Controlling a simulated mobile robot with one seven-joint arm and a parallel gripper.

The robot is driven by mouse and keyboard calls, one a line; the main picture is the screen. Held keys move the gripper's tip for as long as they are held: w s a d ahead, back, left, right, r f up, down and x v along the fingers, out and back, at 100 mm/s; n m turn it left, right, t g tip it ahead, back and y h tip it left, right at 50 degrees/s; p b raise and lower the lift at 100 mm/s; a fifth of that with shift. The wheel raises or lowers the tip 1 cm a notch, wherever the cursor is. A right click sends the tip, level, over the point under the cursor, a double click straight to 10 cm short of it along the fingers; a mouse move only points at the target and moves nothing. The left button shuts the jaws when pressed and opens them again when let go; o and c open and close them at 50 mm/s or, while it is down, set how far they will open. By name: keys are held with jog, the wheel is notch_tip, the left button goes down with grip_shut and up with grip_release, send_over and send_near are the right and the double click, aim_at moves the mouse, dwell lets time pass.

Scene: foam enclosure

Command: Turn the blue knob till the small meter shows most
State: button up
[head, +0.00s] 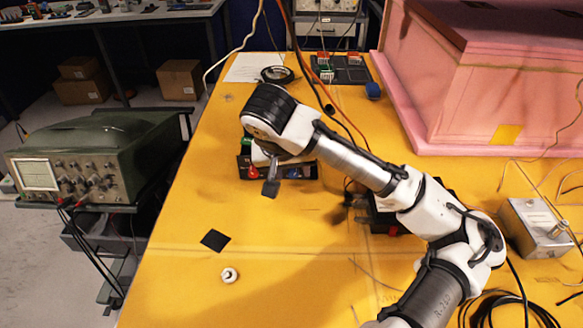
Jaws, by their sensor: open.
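My gripper (270,180) points down at a low black box (307,170) on the yellow table. One dark fingertip shows in front of the box; the gap between the fingers is hard to make out. A red knob (252,172) shows on the box's front, left of the fingertip. A small blue patch (292,173), perhaps the blue knob, shows just right of the fingertip; I cannot tell whether they touch. My wrist covers much of the box's top. I cannot pick out the small meter for sure, nor any reading.
A blue round object (373,90) lies beside a dark panel (340,69) at the back. A pink foam enclosure (480,80) fills the back right. A grey metal box (537,227) and loose cables lie right. An oscilloscope (95,160) stands left. The front-left table is mostly clear.

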jog(key=shift+c, duration=0.2)
grip_shut()
jog(key=shift+a+r+h+p, duration=0.15)
jog(key=shift+r+h+p, duration=0.15)
jog(key=shift+h+p, duration=0.45)
jog(key=shift+a+f+n+h+p, duration=0.15)
jog(key=shift+n+h+p, duration=0.25)
jog(key=shift+p, duration=0.4)
jog(key=shift+f+h, duration=0.25)
jog(key=shift+h, duration=0.1)
jog(key=shift+o, duration=0.2)
grip_release()
